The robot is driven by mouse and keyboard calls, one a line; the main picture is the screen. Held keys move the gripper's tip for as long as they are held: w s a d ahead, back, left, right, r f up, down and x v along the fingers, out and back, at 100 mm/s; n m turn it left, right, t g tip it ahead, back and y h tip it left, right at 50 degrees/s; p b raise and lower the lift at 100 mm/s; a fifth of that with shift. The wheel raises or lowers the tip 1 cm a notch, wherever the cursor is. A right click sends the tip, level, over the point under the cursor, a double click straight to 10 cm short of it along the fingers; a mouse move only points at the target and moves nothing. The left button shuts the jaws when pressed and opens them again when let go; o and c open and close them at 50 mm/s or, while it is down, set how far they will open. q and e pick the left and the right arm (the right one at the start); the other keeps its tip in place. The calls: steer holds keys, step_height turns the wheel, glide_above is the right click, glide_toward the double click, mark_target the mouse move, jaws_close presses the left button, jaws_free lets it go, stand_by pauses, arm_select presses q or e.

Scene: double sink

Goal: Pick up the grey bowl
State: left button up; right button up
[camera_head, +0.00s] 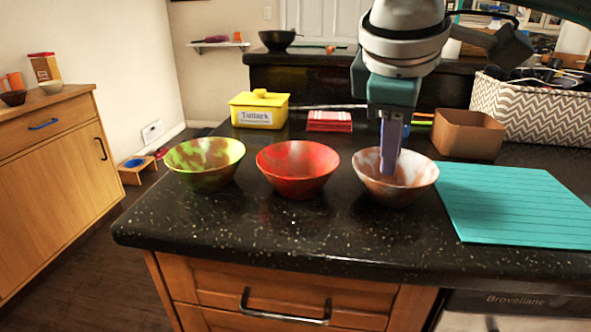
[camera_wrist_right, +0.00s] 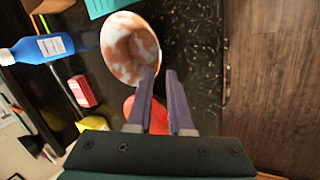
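The grey bowl (camera_head: 372,192), mottled white-grey and rust brown, stands upright on the dark counter, rightmost in a row of three bowls. It also shows in the right wrist view (camera_wrist_right: 124,45). My right gripper (camera_head: 389,172) points down over the bowl, its fingertips overlapping the bowl's inside in the head view. In the right wrist view the two fingers (camera_wrist_right: 160,72) are apart with nothing gripped between them. One fingertip overlaps the bowl's rim and the other appears outside it. I cannot tell whether they touch. My left gripper is not in view.
A red bowl (camera_head: 297,185) and a green-brown bowl (camera_head: 204,178) stand to the left. A teal mat (camera_head: 515,205) lies close right. The front counter strip is clear.

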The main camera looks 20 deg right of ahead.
mark_target(387, 189)
steer(key=x, duration=0.4)
steer(key=shift+w+f+b, duration=0.2)
steer(key=shift+b, duration=0.1)
steer(key=b+x, duration=0.1)
steer(key=x, duration=0.4)
steer(key=shift+w+d+f, duration=0.15)
steer(key=shift+d+f, duration=0.05)
steer(key=shift+d, duration=0.05)
jaws_close()
stand_by(0.8)
